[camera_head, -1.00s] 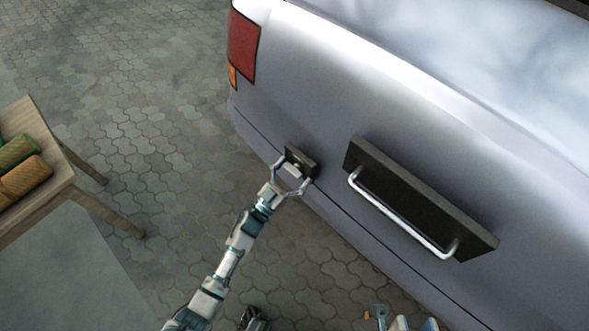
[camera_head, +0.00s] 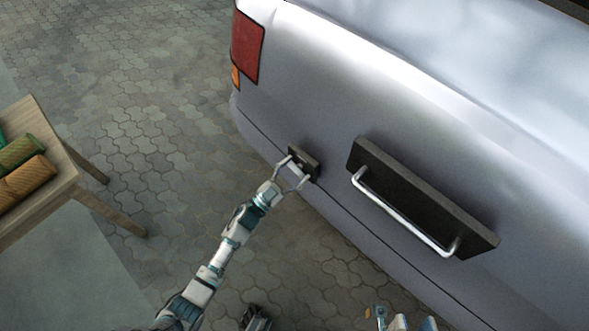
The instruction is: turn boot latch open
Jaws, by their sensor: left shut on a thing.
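The boot latch sits on a small dark plate (camera_head: 309,159) on the rear of the silver car (camera_head: 330,90). The latch's pale part is between the fingers of my left gripper (camera_head: 295,171), which is shut on it. The fingers hide much of the latch, so I cannot tell its exact angle. My left arm reaches up to it from the lower left. Part of my right arm (camera_head: 398,322) shows at the bottom edge; its gripper cannot be made out clearly.
A dark panel with a silver bar handle (camera_head: 405,212) is on the car to the right of the latch. A red tail light (camera_head: 247,47) is above left. A wooden table (camera_head: 62,180) with rolled items (camera_head: 27,178) stands at the left. Paved ground between is clear.

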